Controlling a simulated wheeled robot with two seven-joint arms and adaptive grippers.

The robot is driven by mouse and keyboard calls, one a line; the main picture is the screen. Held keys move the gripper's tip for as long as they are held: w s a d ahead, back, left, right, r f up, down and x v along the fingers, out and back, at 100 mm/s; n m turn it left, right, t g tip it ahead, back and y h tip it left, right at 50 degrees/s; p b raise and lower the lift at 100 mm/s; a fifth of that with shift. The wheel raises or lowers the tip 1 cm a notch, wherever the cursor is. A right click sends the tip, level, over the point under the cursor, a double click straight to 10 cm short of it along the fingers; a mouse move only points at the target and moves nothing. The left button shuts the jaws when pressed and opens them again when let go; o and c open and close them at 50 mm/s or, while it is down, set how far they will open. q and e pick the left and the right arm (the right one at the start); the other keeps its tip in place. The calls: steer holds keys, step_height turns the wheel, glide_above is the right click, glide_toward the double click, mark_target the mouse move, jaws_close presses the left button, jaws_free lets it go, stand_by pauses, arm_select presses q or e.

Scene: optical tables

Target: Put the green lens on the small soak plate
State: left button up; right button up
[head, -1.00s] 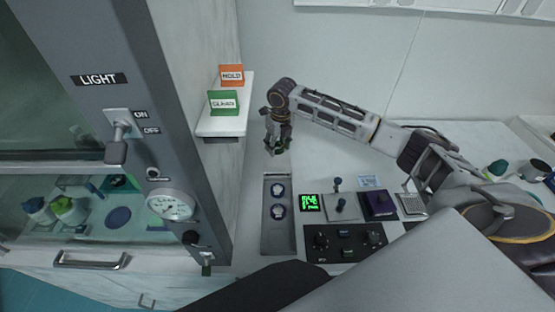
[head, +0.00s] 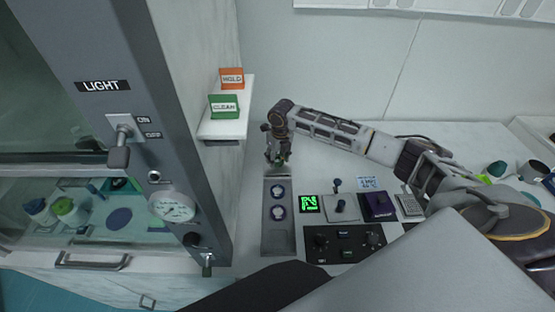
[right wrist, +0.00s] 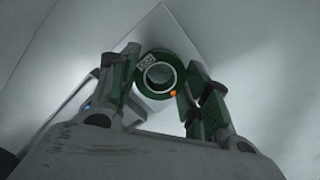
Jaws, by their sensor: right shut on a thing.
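The green lens (right wrist: 162,75) is a green ring with a clear round middle, a small label and an orange dot. My right gripper (right wrist: 158,88) is shut on it, with a finger on each side of the ring. In the head view, my right gripper (head: 278,160) points down just behind the long grey tray, with a little green of the lens (head: 282,160) showing. A pale square plate (right wrist: 163,22) lies beyond the lens in the wrist view; it may be the small soak plate. I cannot tell whether the lens touches it. My left gripper is out of view.
The grey tray (head: 277,237) holds two round pieces. To its right are a green display (head: 309,203), a purple box (head: 379,206) and a black control panel (head: 345,243). A shelf (head: 222,128) with orange and green signs juts out at left, near the gripper.

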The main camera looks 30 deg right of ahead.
mark_target(280, 161)
steer(key=shift+f, duration=0.6)
steer(key=shift+f, duration=0.1)
steer(key=o, duration=1)
steer(key=shift+s+d+r+b, duration=0.1)
steer(key=shift+s+r+b, duration=0.15)
steer(key=shift+r, duration=1.8)
steer(key=shift+s+a+r+b, duration=0.1)
steer(key=shift+s+r+b, duration=0.1)
steer(key=shift+r, duration=1.8)
steer(key=shift+s+d+r+b, duration=0.1)
steer(key=shift+s+r+b, duration=0.15)
steer(key=shift+r, duration=1.8)
